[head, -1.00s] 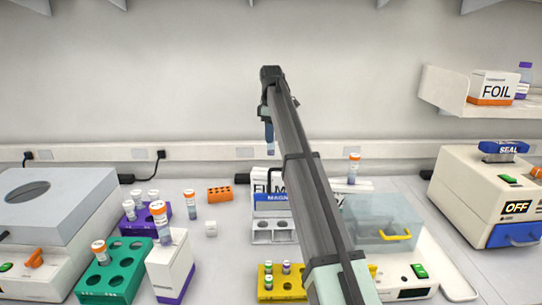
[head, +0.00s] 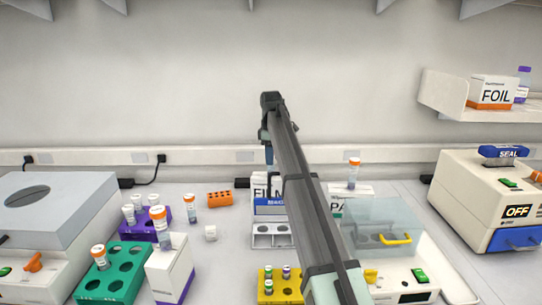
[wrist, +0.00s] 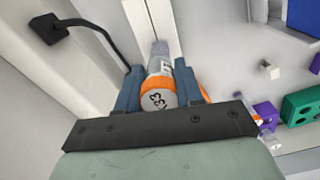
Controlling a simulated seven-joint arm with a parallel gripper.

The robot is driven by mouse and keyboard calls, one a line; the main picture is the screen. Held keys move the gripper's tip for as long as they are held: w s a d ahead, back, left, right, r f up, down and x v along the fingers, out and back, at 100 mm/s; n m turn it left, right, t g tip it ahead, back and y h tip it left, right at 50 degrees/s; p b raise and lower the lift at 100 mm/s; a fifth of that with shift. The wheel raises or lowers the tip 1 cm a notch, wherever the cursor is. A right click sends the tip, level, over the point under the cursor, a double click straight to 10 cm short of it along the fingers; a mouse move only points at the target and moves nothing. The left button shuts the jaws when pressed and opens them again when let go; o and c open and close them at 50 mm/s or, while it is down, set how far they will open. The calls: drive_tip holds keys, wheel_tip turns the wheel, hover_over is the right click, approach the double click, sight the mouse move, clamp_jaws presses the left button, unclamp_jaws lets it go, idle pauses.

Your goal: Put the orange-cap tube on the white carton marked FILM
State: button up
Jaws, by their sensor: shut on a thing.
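My gripper (wrist: 152,88) is shut on the orange-cap tube (wrist: 160,86); its white cap top with dark marking and orange ring faces the wrist camera. In the head view my gripper (head: 268,150) hangs above the white carton marked FILM (head: 259,181), near the back wall. The held tube cannot be made out clearly there. The carton stands behind a blue and white magnetic rack (head: 270,202), and my arm covers its right part. I cannot tell the exact gap between tube and carton.
Other orange-cap tubes stand on a right carton (head: 337,204), on a left white carton (head: 166,275), in the green rack (head: 125,277), and by the purple rack (head: 148,234). A yellow rack (head: 281,292) is in front. A clear-lidded device (head: 385,220) stands right.

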drive_tip(key=o, duration=1)
wheel_tip(320, 180, up, 12)
drive_tip(key=shift+r, duration=0.1)
